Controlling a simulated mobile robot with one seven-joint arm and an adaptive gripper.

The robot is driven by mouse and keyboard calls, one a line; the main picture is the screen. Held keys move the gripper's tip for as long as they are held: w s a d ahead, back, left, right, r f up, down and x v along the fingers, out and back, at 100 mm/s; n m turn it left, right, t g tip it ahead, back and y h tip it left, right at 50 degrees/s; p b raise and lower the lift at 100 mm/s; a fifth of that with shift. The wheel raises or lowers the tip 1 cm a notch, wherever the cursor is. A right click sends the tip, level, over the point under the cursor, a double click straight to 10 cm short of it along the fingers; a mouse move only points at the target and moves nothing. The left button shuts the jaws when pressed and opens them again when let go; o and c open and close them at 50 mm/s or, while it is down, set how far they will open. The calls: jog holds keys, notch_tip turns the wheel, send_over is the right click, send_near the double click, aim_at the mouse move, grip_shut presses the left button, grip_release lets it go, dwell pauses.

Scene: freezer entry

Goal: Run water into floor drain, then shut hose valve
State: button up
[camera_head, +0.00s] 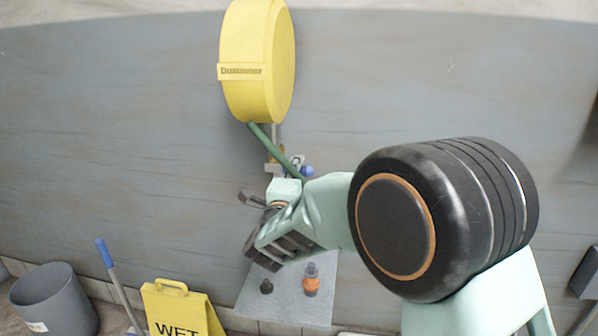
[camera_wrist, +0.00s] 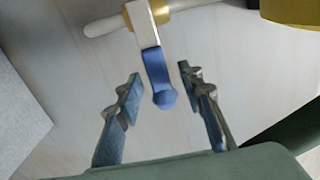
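The hose valve has a blue lever (camera_wrist: 158,78) on a white and brass fitting (camera_wrist: 145,20) in the wrist view. My gripper (camera_wrist: 162,88) is open, with one finger on each side of the lever and visible gaps between. In the head view my gripper (camera_head: 254,226) is in front of the wall, below a yellow hose reel (camera_head: 256,62). A green hose (camera_head: 272,148) runs down from the reel towards the valve's pipework. A blue part (camera_head: 307,171) shows there, partly behind my arm. I see no floor drain and no running water.
A grey shelf or panel (camera_head: 252,300) below my gripper holds an orange-and-grey item (camera_head: 311,282) and a small dark knob-like item (camera_head: 266,286). A yellow wet-floor sign (camera_head: 180,306), a blue-topped pole (camera_head: 110,262) and a grey bin (camera_head: 62,304) stand at lower left.

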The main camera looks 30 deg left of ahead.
jog(key=shift+w+a, duration=0.2)
jog(key=shift+w, duration=0.45)
grip_shut()
